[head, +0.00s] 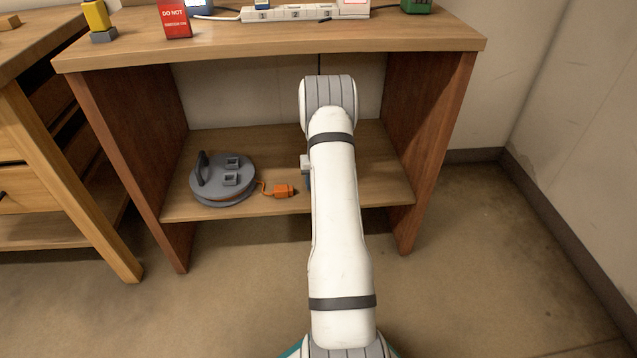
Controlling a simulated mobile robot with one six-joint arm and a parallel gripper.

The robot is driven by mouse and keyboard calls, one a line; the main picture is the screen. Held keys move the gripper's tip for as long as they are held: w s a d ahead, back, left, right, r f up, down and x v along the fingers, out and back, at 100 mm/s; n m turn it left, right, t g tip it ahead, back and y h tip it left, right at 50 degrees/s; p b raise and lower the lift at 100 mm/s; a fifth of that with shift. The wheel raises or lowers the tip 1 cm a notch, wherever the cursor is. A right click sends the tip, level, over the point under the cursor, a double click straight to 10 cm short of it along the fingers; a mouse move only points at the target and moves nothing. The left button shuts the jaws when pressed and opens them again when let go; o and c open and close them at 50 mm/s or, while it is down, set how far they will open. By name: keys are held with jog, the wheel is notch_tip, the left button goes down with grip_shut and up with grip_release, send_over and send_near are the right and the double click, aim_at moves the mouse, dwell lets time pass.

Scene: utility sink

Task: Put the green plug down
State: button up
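I cannot make out a green plug for certain. A green object (416,5) stands on the bench top at the upper right, cut off by the top edge of the head view. My white arm reaches forward up the middle of the view, in front of the open bench. A small grey and dark blue part shows at the arm's left side, over the lower shelf. My gripper's fingers are hidden behind the arm, and so is anything they may hold.
The bench top (390,36) carries a white power strip (290,13), a red sign (174,18) and a yellow-and-grey object (97,18). The lower shelf (385,190) holds a grey cable reel (222,190) with an orange plug (283,191). Drawers (25,190) stand left. Right floor is clear.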

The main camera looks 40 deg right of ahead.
notch_tip(320, 180, up, 8)
jog(key=p, duration=0.3)
jog(key=shift+r, duration=0.25)
jog(key=shift+f, duration=0.1)
